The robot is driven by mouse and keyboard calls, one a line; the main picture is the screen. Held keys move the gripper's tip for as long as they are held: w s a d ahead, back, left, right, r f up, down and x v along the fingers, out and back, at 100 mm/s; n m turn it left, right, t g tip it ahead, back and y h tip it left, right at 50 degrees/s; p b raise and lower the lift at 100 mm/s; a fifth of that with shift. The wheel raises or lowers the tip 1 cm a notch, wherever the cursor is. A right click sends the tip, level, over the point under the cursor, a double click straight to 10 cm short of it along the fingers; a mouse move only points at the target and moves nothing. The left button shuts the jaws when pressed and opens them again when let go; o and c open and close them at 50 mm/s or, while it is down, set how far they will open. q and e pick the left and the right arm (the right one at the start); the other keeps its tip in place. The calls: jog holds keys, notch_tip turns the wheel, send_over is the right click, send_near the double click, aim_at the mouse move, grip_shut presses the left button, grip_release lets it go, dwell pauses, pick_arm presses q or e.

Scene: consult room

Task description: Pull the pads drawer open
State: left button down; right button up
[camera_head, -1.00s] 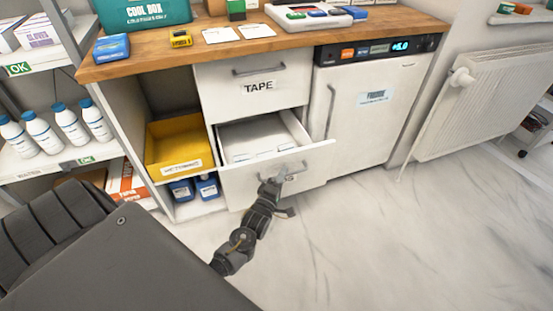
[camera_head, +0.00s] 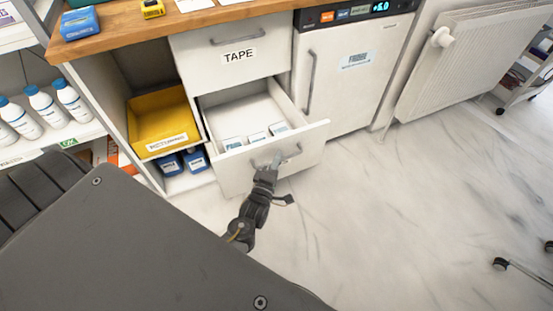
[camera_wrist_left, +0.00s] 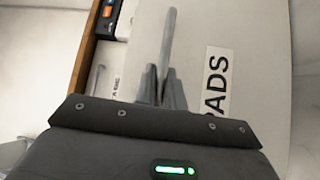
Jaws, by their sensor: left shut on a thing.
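The pads drawer (camera_head: 308,141) is the lower drawer of the cabinet and stands pulled out, with several white-and-blue packs (camera_head: 256,137) lying inside near its front. Its front with the PADS label (camera_wrist_left: 216,82) fills much of the left wrist view. My left gripper (camera_head: 270,169) is at the drawer front, shut on the drawer handle (camera_head: 290,153). In the left wrist view the fingers (camera_wrist_left: 163,88) close around the grey handle bar (camera_wrist_left: 169,40). My right gripper is not in view.
The shut TAPE drawer (camera_head: 238,56) is above. A yellow bin (camera_head: 163,122) is in the open bay at left, over blue bottles. A white fridge (camera_head: 350,85) stands at right. The marble floor (camera_head: 400,220) in front is clear, with a wheeled stand's foot (camera_head: 525,272) at far right.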

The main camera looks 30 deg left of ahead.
pick_arm(q)
jog(key=c, duration=1.8)
grip_release()
jog(key=shift+o, duration=0.2)
jog(key=v, duration=1.1)
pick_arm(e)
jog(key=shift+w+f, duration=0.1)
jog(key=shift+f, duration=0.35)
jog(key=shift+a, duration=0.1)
